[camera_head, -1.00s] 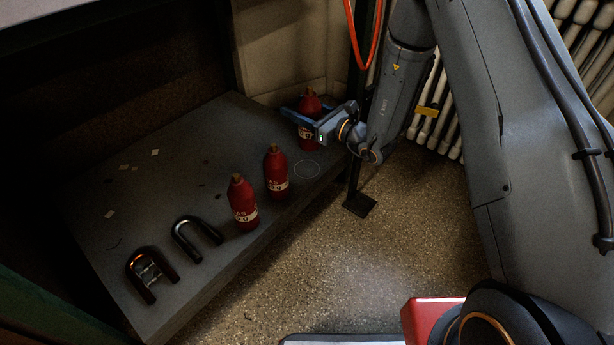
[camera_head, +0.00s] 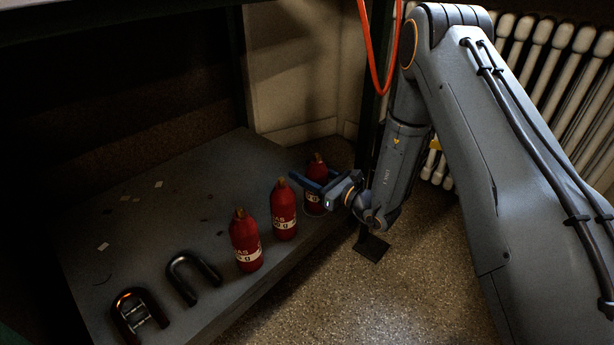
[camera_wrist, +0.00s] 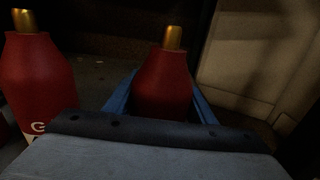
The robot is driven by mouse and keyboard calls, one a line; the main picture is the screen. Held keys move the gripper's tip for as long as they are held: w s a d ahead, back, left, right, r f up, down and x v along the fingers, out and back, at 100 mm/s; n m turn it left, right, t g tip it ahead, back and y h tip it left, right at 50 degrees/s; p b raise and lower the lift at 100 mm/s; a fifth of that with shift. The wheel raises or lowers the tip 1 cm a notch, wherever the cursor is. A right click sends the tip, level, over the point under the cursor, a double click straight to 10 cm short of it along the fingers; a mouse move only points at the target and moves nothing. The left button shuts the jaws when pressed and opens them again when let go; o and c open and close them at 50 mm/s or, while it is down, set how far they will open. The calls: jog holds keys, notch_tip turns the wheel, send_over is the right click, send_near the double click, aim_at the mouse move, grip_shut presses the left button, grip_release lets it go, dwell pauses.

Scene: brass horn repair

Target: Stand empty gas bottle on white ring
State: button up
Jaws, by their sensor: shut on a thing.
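My gripper (camera_head: 322,185) is shut on a red gas bottle (camera_head: 317,171) with a brass-coloured neck, at the right end of the low grey shelf. The held bottle is upright, and in the wrist view it (camera_wrist: 165,85) sits between the blue fingers. Its label is partly hidden, so I cannot read whether it is the empty one. The white ring is not clearly visible now; the bottle's foot is about where the ring lay. I cannot tell whether the foot touches the shelf.
Two more red bottles stand to the left, a nearer one (camera_head: 284,208) and a farther-left one (camera_head: 245,240). Two dark U-shaped pieces (camera_head: 192,276) (camera_head: 138,314) lie at the shelf's left front. A dark post (camera_head: 372,160) and an orange hose (camera_head: 386,60) are behind my gripper.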

aim_at(326, 182)
jog(key=shift+r, duration=0.1)
jog(key=o, duration=1.5)
jog(key=p+v, duration=0.4)
jog(key=v, duration=0.7)
jog(key=shift+s+d, duration=0.1)
jog(key=shift+s+d+p, duration=0.25)
jog(key=shift+d+p, duration=0.05)
jog(key=shift+p, duration=0.05)
